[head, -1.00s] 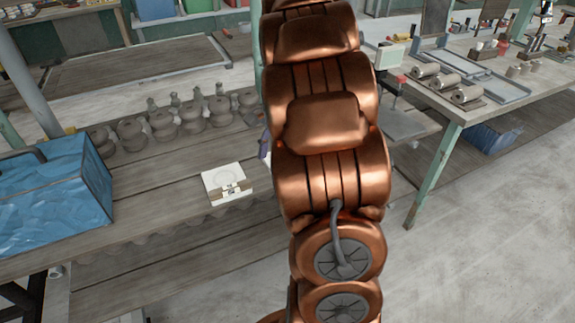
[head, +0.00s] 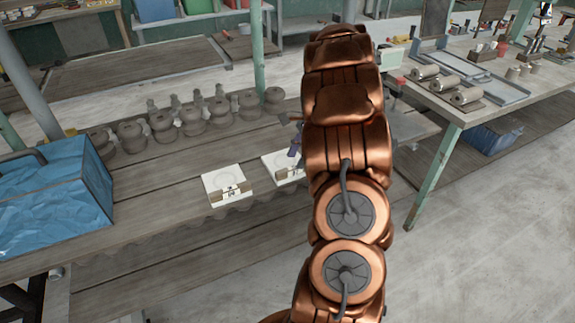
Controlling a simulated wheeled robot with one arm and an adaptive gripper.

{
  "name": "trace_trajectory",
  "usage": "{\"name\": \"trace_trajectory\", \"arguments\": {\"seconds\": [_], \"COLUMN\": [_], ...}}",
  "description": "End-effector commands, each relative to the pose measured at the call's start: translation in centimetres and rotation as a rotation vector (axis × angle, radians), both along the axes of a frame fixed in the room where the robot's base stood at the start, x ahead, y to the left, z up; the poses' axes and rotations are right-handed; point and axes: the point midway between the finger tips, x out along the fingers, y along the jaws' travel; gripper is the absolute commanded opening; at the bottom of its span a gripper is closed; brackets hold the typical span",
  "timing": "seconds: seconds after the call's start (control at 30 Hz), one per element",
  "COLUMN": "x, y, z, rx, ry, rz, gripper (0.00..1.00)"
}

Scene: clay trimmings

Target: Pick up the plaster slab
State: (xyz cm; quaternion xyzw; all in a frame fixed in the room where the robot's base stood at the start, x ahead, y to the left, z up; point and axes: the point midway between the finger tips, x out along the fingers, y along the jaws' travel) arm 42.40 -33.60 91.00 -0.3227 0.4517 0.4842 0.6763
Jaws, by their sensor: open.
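Two pale, flat square pieces with dark-marked fronts lie on the wooden bench, and I cannot tell which is the plaster slab. One white piece (head: 224,180) lies in the open near the bench's front edge. The other white piece (head: 277,163) lies to its right, partly hidden by my arm. My gripper (head: 295,146) shows only as a small dark purplish part at the arm's left edge, over or beside the right piece. The rest of it is hidden behind my copper arm. Its jaws are open, and I see nothing held.
A blue crinkled box (head: 50,205) stands at the bench's left end. Several grey-brown clay pots (head: 192,118) line the back of the bench, with a green post (head: 257,50) behind. The bench is clear between the box and white pieces.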

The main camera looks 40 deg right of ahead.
Motion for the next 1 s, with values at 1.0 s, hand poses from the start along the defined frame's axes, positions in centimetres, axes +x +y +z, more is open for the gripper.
{"name": "trace_trajectory", "arguments": {"seconds": [1.0], "x": [0.3], "y": [1.2], "z": [-4.2], "rx": [-0.001], "ry": [-0.001], "rz": [0.0], "gripper": [0.36]}}
